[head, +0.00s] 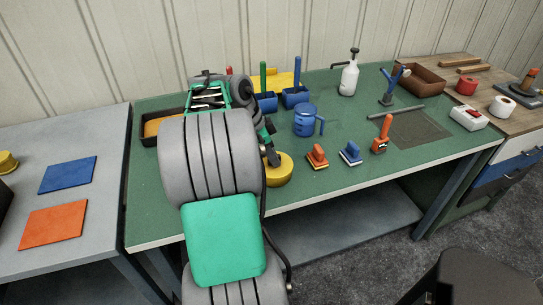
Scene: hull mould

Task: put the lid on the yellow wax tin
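A low round yellow tin (280,170) sits on the green bench near its front edge. My arm hides its left side. My gripper (271,157) points down at the tin's upper left rim; I cannot tell whether it touches it. Its fingers are small and partly hidden behind my arm, so their opening does not show. A yellow round piece with a raised top (8,162) lies on the grey table at the far left, cut by the picture edge; I cannot tell whether it is the lid.
A blue jug (304,120), an orange-handled block (317,157) and a blue-handled block (351,153) stand right of the tin. Blue pots (295,97) and a white spray bottle (349,76) stand behind. Blue (68,175) and orange (53,226) sheets lie on the grey table.

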